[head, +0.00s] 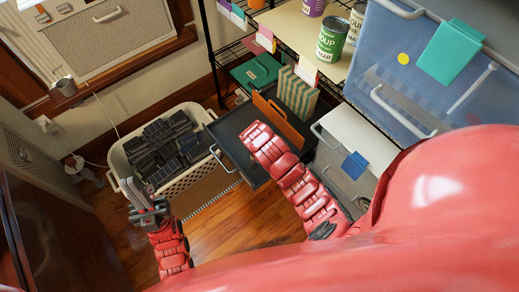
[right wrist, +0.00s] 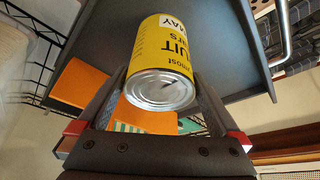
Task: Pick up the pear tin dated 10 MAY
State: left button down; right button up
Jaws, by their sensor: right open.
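In the right wrist view a yellow tin (right wrist: 163,50) has its bare metal end towards me. Its label is upside down and cut off; I can read "UIT" and "MAY", but no day number or pear name. My right gripper (right wrist: 162,92) is open, with one finger on each side of the tin; I cannot tell whether they touch it. In the head view my right arm hides that gripper and the yellow tin. My left gripper (head: 148,208) is beside the white basket, apparently empty; its jaw opening is unclear.
A dark tray (head: 233,150) lies beyond my right arm, with an orange divider (head: 278,118). A white basket (head: 120,160) holds several dark boxes. Soup tins (head: 331,38) marked MAR stand on the shelf (head: 285,25). A clear blue bin (head: 400,60) is at right.

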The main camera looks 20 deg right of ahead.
jog(key=c, duration=1.6)
jog(key=shift+r, duration=0.15)
